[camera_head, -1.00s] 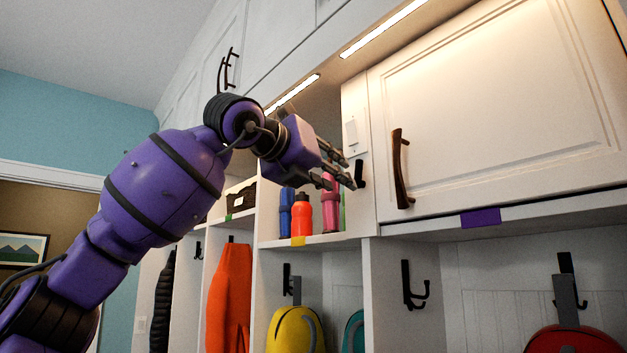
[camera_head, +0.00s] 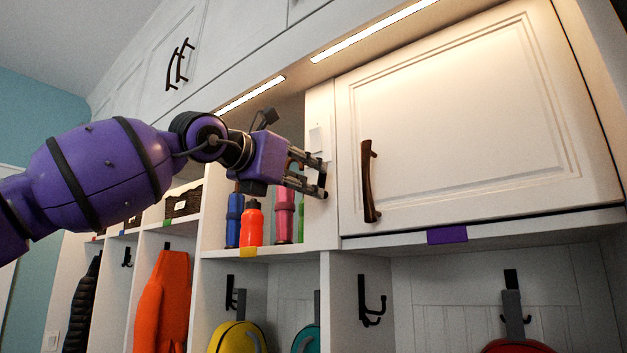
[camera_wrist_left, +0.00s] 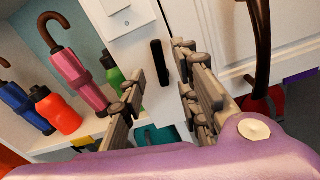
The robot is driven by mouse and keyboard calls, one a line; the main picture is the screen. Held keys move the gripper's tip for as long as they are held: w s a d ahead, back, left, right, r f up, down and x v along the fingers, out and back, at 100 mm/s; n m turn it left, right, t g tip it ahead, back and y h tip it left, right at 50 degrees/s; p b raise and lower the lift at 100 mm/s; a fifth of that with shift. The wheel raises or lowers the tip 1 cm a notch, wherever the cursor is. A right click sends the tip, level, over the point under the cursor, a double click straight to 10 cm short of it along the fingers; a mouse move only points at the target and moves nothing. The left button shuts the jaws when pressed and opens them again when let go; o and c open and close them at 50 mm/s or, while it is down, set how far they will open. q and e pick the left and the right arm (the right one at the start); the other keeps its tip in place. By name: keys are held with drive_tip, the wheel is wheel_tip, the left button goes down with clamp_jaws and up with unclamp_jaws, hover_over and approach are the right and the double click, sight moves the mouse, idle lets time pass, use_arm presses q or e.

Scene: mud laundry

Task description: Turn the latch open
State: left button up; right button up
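The latch is a short black bar (camera_wrist_left: 160,62) on the white panel, below a white switch plate (camera_wrist_left: 118,16) in the left wrist view. It stands nearly upright there, between the two fingers. In the head view the latch (camera_head: 322,181) is partly covered by my fingertips. My left gripper (camera_head: 308,182) is in front of the panel, with its fingers pointing right. In the left wrist view the gripper (camera_wrist_left: 165,85) is open, one finger on each side of the latch. I cannot tell whether a finger touches it. My right gripper is not in view.
A white cabinet door (camera_head: 470,120) with a brown handle (camera_head: 369,182) is to the right. Several bottles, including an orange one (camera_head: 252,224), stand on the shelf left of the panel. Hooks and bags hang in the cubbies below.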

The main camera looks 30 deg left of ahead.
sight(319, 183)
use_arm(q)
drive_tip(key=shift+w+d, duration=0.15)
drive_tip(key=shift+w, duration=0.65)
drive_tip(key=shift+w+d, duration=0.1)
drive_tip(key=shift+w, duration=0.65)
drive_tip(key=shift+w+a, duration=0.1)
drive_tip(key=shift+w, duration=0.05)
